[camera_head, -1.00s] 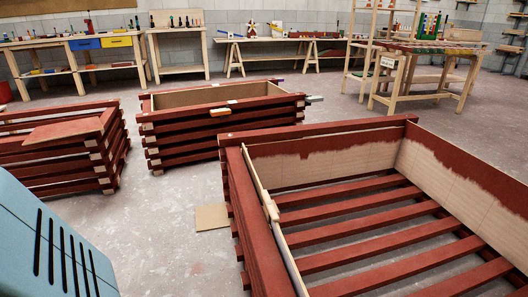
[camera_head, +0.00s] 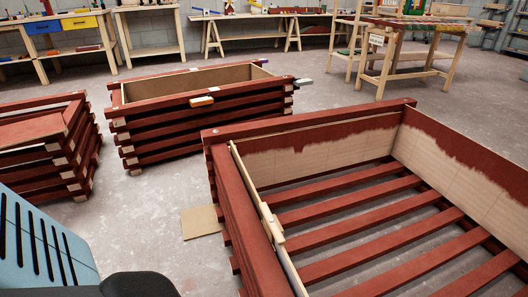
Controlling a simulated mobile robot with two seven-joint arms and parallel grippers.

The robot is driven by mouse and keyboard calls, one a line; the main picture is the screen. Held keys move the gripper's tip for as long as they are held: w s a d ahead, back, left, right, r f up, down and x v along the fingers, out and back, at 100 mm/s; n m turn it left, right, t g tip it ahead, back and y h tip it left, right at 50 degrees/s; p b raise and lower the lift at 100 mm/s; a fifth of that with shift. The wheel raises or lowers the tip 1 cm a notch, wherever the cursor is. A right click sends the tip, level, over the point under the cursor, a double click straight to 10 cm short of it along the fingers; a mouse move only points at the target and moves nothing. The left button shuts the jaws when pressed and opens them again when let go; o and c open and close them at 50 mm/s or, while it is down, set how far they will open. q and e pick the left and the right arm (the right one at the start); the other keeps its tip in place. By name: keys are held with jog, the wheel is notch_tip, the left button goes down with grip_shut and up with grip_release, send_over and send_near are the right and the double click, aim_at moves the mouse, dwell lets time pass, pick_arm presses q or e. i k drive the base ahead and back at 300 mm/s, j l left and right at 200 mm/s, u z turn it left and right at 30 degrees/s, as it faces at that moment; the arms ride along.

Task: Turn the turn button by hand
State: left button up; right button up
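A small pale wooden block (camera_head: 271,222) sits on a thin light batten (camera_head: 252,190) along the left inner side of the near red crate (camera_head: 322,121). It looks like the turn button, but its fixing is too small to make out. It lies roughly in line with the batten. A dark rounded part, probably of my arm, shows at the bottom left edge. Neither gripper shows, so nothing is seen touching the block.
A second red slatted crate (camera_head: 150,140) stands behind, with an orange-tan block (camera_head: 202,101) on its front rail. Another crate (camera_head: 62,170) stands at the left. A flat tan board (camera_head: 200,222) lies on the floor between. Workbenches line the back; open floor lies behind the near crate.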

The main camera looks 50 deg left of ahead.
aim_at(279, 239)
jog(key=i+j, duration=0.1)
jog(key=j, duration=0.25)
jog(key=i+j, duration=0.1)
jog(key=j, duration=0.3)
jog(key=i+j, duration=0.1)
jog(key=j, duration=0.25)
jog(key=i+j, duration=0.1)
jog(key=j, duration=0.3)
